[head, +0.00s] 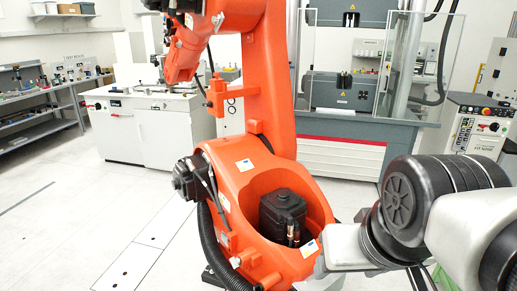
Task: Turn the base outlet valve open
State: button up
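No base outlet valve can be made out in the head view. A large orange industrial robot arm (262,150) stands on the floor in the middle. Its base holds a black motor housing (283,210) with two small metal-tipped connectors (293,236) on its front. A thick black corrugated hose (213,255) runs down the base's left side. My grey and black arm reaches in from the lower right, and its grey link overlaps the right side of the orange base. My gripper is not visible; whether the arm touches the base cannot be told.
A white cabinet bench (160,135) stands behind left, and a grey shelf bench (45,115) at the far left. A testing machine with clear guards on a grey, red-striped base (342,150) stands behind. A control cabinet (478,128) is at right. The left floor (85,215) is clear.

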aim_at(235, 262)
jog(key=j+u, duration=0.2)
jog(key=u, duration=0.5)
jog(key=i+j+u, duration=0.3)
jog(key=i, duration=0.15)
jog(key=i+j+u, duration=0.25)
jog(key=i, duration=0.2)
